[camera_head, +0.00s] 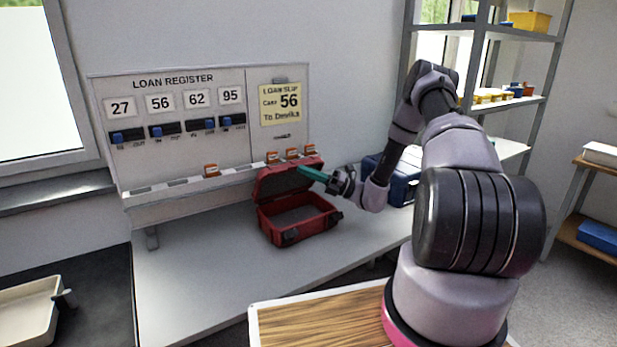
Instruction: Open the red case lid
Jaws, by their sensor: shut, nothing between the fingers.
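The red case (297,226) sits on the grey bench below the register board. Its lid (278,183) stands raised at the back, and the dark grey inside of the case shows. My gripper (305,172) reaches in from the right, with its teal fingers shut and empty. The fingertips are at the upper right part of the raised lid, in front of it in the picture. I cannot tell whether they touch the lid.
A loan register board (180,120) with numbers, blue sliders and a yellow loan slip (281,105) stands behind. Several orange tags (211,170) sit on its ledge. A blue case (400,183) is right of my gripper. The bench (200,265) is clear at left front.

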